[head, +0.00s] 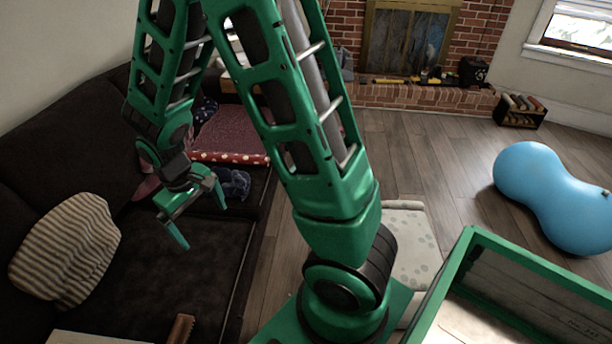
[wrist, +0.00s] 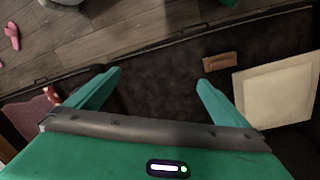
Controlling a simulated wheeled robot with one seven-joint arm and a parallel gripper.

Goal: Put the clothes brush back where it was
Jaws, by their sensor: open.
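A brown wooden object that looks like the clothes brush (head: 181,329) lies on the dark sofa seat at the bottom edge of the head view, partly cut off. In the wrist view the brush (wrist: 220,62) lies beyond and just right of the right fingertip, near the seat's front edge. My gripper (head: 203,226) is open and empty above the dark sofa seat (head: 185,270). In the wrist view my gripper (wrist: 159,76) has its fingers spread over bare seat fabric. It is apart from the brush.
A pale flat board (wrist: 280,95) lies on the seat beside the brush. A striped cushion (head: 68,248) leans at the sofa's left. Dark crumpled cloth (head: 236,184) and a red dotted cushion (head: 228,140) lie farther back. The seat between is mostly clear.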

